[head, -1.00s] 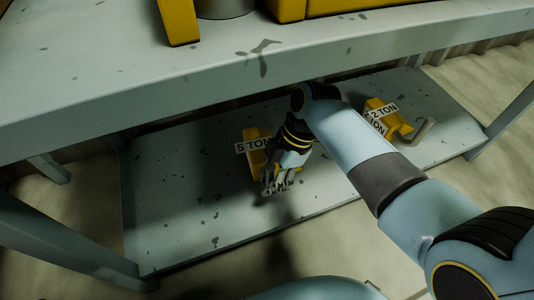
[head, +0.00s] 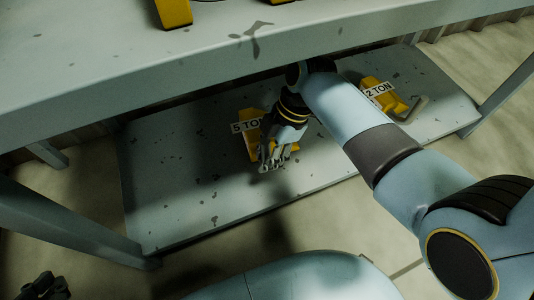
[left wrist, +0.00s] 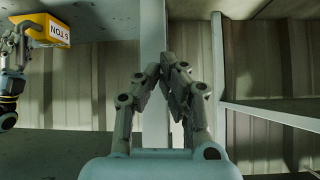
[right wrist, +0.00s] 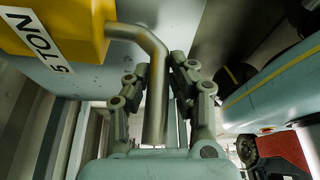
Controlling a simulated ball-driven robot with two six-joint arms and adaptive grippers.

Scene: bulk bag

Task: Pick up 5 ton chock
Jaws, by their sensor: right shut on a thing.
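The yellow 5 ton chock (head: 249,146) with its white label lies on the lower shelf, partly hidden by my right gripper (head: 276,163). In the right wrist view, its yellow body (right wrist: 75,25) is at the upper left, and its bent grey handle (right wrist: 155,85) runs down between my right gripper's fingers (right wrist: 160,68), which are shut on it. The chock also shows at the upper left of the left wrist view (left wrist: 45,27). My left gripper (head: 45,287) is at the bottom left of the head view, away from the chock. Its fingers (left wrist: 162,68) are together and empty.
A yellow 2 ton chock (head: 384,95) with a grey handle lies further right on the lower shelf (head: 170,190). A table leg (head: 75,225) stands at the left. The shelf's left part is clear.

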